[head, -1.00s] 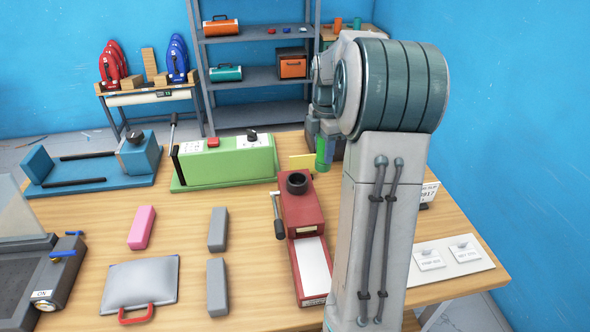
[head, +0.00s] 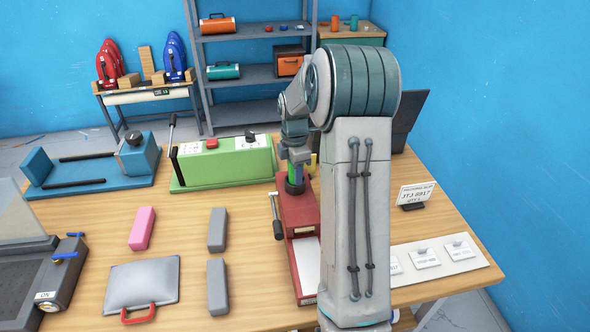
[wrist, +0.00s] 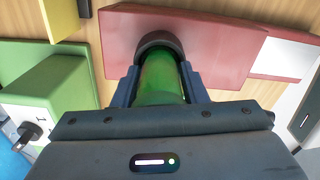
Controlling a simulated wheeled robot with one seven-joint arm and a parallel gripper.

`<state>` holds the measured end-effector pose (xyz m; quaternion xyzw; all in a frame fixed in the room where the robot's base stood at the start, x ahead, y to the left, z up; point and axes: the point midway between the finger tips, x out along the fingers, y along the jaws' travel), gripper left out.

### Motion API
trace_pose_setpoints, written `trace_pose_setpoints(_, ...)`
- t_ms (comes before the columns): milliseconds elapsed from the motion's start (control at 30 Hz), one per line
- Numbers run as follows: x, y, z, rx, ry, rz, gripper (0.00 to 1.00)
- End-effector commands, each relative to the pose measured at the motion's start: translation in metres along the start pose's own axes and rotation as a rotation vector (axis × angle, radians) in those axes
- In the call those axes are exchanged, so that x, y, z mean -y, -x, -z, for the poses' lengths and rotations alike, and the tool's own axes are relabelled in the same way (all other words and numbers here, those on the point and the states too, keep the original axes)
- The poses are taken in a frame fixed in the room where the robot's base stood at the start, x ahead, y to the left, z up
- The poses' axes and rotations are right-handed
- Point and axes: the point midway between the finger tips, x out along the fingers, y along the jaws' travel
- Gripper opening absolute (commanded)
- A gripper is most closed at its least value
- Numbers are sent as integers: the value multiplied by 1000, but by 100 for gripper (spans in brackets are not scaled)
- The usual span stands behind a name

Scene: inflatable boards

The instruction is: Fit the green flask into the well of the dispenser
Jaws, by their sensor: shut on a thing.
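The red dispenser (head: 298,212) stands on the table with a lever on its left side and a white panel on its lower part. My gripper (wrist: 160,88) is shut on the green flask (wrist: 160,76), with a finger on each side of it. In the wrist view the flask's far end meets the dark ring of the well (wrist: 158,42) on the dispenser (wrist: 220,45). In the head view the flask (head: 295,187) is upright at the well, under my gripper (head: 296,168). How deep its lower end sits in the well is hidden.
A green machine (head: 225,162) with a lever stands left of the dispenser, and a blue fixture (head: 95,165) stands further left. Two grey blocks, a pink block (head: 142,228) and a grey board (head: 142,283) lie in front. A label stand (head: 416,195) is at right.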

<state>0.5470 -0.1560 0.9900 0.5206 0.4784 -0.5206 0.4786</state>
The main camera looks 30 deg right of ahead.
Motion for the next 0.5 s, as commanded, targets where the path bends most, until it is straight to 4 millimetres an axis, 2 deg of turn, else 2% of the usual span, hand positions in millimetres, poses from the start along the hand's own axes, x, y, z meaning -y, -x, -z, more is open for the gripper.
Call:
trace_pose_setpoints(133, 0, -4, 0, 0, 0, 0, 13)
trace_pose_setpoints(167, 0, -3, 0, 0, 0, 0, 45)
trace_pose_setpoints(200, 0, -3, 0, 0, 0, 0, 56)
trace_pose_setpoints(233, 0, -3, 0, 0, 0, 0, 61)
trace_pose_setpoints(500, 0, -2, 0, 0, 0, 0, 61)
